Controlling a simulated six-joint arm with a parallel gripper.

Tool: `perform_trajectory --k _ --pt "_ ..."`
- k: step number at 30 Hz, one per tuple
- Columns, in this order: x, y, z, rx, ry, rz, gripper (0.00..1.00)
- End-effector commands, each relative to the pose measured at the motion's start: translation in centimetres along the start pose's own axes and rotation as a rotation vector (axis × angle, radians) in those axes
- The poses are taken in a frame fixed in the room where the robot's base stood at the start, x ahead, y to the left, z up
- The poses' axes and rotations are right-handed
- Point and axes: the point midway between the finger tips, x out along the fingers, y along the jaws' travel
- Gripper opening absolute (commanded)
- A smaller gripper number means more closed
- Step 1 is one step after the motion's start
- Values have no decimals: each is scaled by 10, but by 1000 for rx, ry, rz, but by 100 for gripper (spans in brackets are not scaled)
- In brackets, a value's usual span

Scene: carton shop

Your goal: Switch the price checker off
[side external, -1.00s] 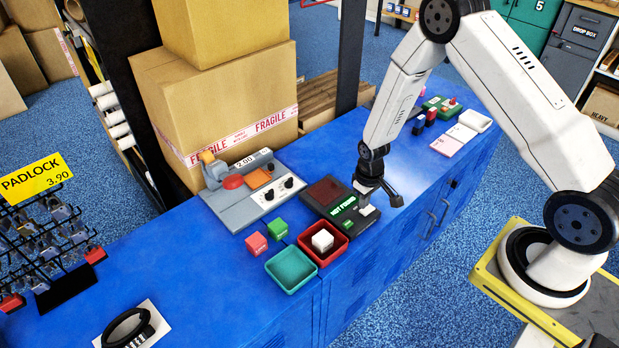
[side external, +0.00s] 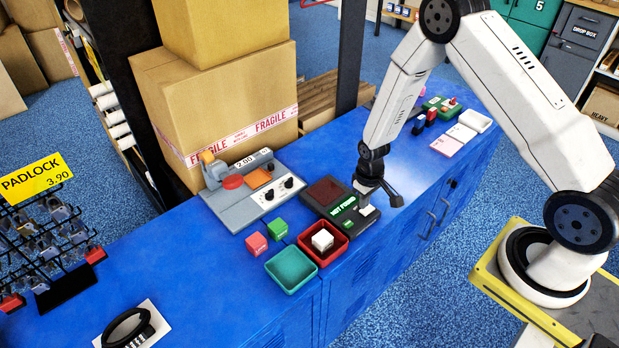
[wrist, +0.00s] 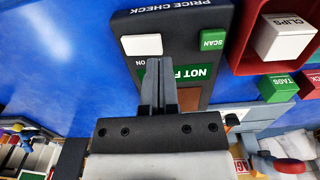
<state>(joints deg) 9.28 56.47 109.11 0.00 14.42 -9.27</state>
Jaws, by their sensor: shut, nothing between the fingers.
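The price checker (side external: 321,211) is a dark box on the blue counter, with a dark red window and a lit green display (side external: 343,205) reading "NOT FOUND", partly covered in the wrist view. A white switch (wrist: 141,45) marked "ON" and a green SCAN button (wrist: 212,41) sit near its "PRICE CHECK" edge. The switch also shows in the side view (side external: 368,211), below my fingers. My gripper (wrist: 154,64) is shut and empty, its tips at the switch's edge in the wrist view. I cannot tell whether they touch it.
A red tray (side external: 334,254) with a white CLIPS block (side external: 322,240) stands close beside the checker, with a teal tray (side external: 291,270) next to it. A grey scale-like device (side external: 238,210) stands on the other side. Red and green blocks lie nearby. Counter right of the checker is clear.

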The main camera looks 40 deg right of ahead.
Motion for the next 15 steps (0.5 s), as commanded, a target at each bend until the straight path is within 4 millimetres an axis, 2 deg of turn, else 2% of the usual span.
perform_trajectory --k 15 --pt "4 0 0 0 0 0 0"
